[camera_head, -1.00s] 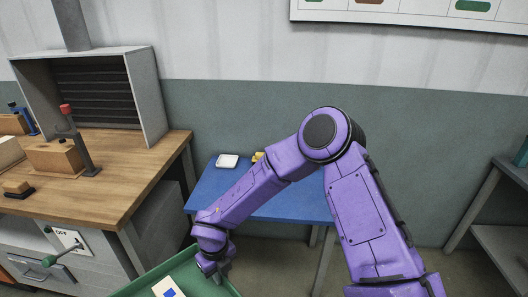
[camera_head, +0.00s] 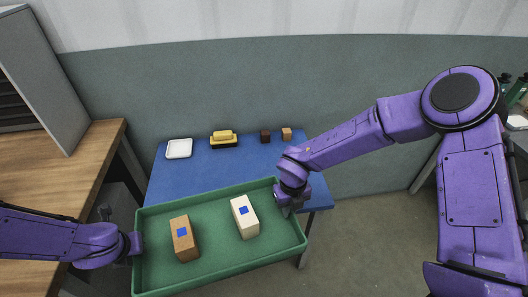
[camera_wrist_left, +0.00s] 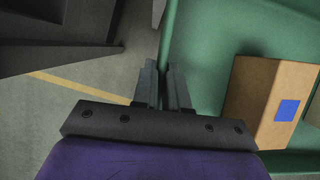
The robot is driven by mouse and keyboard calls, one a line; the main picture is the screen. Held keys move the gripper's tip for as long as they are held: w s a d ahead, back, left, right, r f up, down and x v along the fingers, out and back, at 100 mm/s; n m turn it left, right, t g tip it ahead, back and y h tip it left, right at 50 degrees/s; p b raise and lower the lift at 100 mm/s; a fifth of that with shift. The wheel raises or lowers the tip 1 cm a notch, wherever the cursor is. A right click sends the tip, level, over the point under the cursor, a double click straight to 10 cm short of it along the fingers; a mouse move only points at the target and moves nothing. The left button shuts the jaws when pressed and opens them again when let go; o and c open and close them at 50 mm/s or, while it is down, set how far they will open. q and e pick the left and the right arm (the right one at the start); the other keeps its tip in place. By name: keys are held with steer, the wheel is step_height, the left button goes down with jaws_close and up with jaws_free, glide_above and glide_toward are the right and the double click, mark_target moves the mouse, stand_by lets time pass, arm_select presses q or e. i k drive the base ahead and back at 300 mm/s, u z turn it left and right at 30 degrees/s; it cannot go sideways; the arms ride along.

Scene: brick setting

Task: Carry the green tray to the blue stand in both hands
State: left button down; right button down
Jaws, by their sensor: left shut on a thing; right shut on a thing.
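The green tray (camera_head: 215,262) is held in front of me, its far edge overlapping the near part of the blue stand (camera_head: 212,172) in the head view. A brown block (camera_head: 185,240) and a white block (camera_head: 245,217), each with a blue square, sit in the tray. My left gripper (camera_head: 137,243) is shut on the tray's left wall; the left wrist view shows its fingers (camera_wrist_left: 164,82) on the green wall (camera_wrist_left: 168,40), with the brown block (camera_wrist_left: 272,95) inside. My right gripper (camera_head: 285,202) is at the tray's right wall, shut on it; its fingertips are partly hidden.
On the blue stand are a white dish (camera_head: 179,148), a yellow and black object (camera_head: 223,139), a dark cube (camera_head: 265,136) and a brown cube (camera_head: 287,134), all towards the back. A wooden workbench (camera_head: 90,160) stands close on the left. Floor is clear at right.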

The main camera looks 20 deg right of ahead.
mark_target(236, 183)
steer(key=z, duration=0.2)
steer(key=i, duration=0.85)
steer(key=z, duration=0.1)
